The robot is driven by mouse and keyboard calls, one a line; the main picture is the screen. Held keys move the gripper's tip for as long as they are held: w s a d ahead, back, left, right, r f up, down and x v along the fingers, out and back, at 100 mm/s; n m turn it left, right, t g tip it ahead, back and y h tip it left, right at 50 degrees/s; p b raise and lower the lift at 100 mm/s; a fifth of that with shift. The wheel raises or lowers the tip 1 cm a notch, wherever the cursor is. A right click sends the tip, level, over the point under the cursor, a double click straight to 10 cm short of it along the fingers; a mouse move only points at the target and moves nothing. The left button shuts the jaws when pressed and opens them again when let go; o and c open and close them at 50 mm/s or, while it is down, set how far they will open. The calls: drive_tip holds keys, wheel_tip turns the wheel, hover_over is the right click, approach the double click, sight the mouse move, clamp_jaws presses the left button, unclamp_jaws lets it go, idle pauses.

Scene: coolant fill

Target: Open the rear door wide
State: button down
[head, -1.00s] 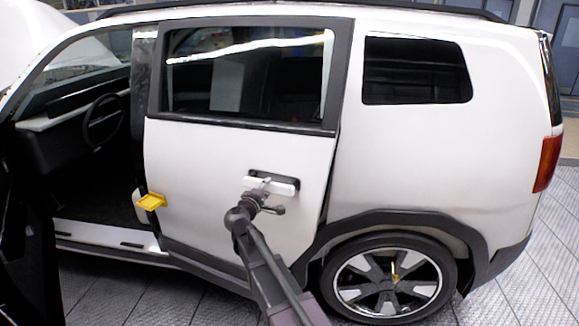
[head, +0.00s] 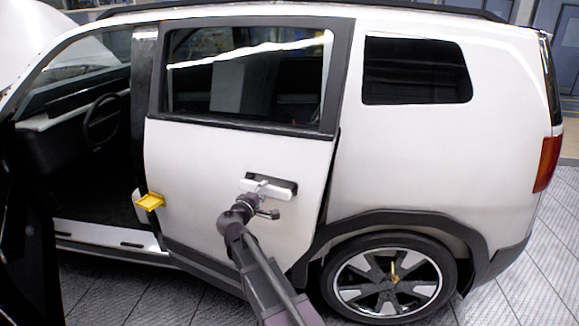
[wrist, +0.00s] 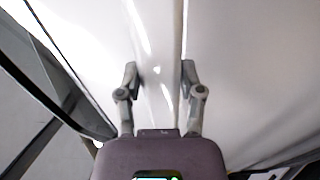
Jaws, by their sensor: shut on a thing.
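The rear door (head: 222,165) is a white panel with a dark-framed window, in the middle of the car's side in the head view. A narrow dark gap shows along its rear edge. Its white handle (head: 275,191) stands out from a dark recess. My gripper (head: 258,186) is on the handle. In the wrist view, the fingers of my gripper (wrist: 160,75) are on either side of the white handle bar (wrist: 157,40) and shut on it. The gripper covers part of the handle in the head view.
The front doorway at left is open, showing the steering wheel (head: 103,118) and white sill (head: 108,238). A yellow piece (head: 150,201) sits by the rear door's front edge. The rear wheel (head: 388,279) is right of my arm. Tiled floor lies in front.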

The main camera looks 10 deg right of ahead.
sight(262, 191)
drive_tip(key=shift+s+a+m+g+h, duration=0.3)
drive_tip(key=shift+s+a, duration=0.75)
drive_tip(key=shift+s, duration=0.2)
drive_tip(key=shift+c, duration=1)
unclamp_jaws()
drive_tip(key=shift+s+a, duration=0.1)
drive_tip(key=v, duration=0.9)
drive_tip(key=shift+s+a, duration=0.25)
drive_tip(key=shift+s, duration=0.05)
drive_tip(key=shift+d, duration=0.1)
